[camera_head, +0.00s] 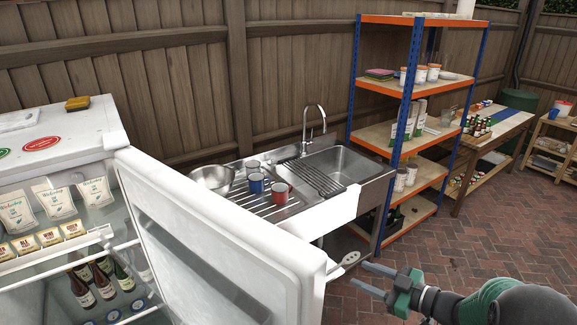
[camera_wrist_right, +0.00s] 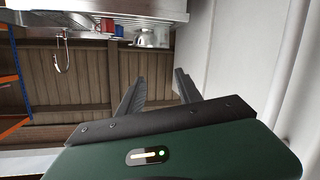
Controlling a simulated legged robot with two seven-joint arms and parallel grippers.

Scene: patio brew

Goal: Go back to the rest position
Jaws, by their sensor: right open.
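My right gripper (camera_head: 372,279) reaches in from the lower right of the head view, in front of the sink and just right of the open fridge door (camera_head: 225,240). Its two fingers are spread with nothing between them. In the right wrist view the fingers of the right gripper (camera_wrist_right: 160,90) stand apart and empty, close to the white door surface (camera_wrist_right: 255,60). My left gripper is not in the head view.
A blue-orange shelf (camera_head: 405,120) and a wooden table (camera_head: 495,130) stand behind. Brick floor is clear at right.

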